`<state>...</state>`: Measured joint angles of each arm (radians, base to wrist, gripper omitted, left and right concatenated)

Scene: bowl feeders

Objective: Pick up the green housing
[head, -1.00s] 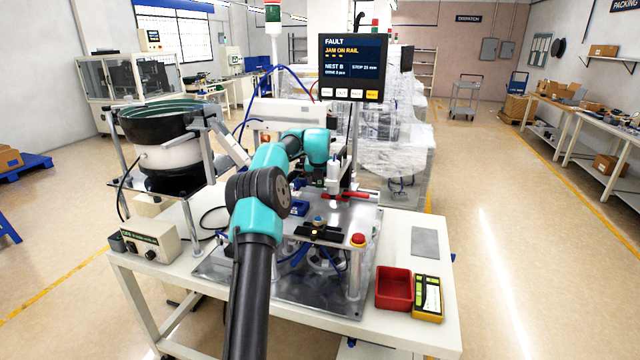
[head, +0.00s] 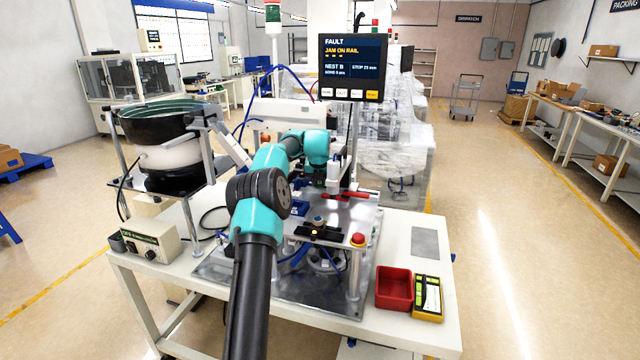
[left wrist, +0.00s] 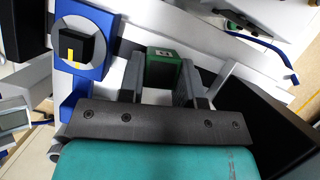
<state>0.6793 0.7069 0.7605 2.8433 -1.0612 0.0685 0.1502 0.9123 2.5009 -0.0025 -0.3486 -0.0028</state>
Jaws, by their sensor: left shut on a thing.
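My left gripper (left wrist: 162,80) is shut on the green housing (left wrist: 164,65), which sits between its two grey fingers in the left wrist view. The housing's top carries a small pale marking. The contact at its lower part is hidden by the gripper body. In the head view my left arm reaches from the bottom over the machine plate, and the gripper and housing are mostly hidden behind its wrist. My right gripper is not in view.
In the left wrist view, a blue bracket with a black block (left wrist: 75,47) stands to the left. Another green part (left wrist: 236,20) lies beyond the housing. In the head view a red bin (head: 394,288) stands on the white table, with the bowl feeder (head: 168,160) at left.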

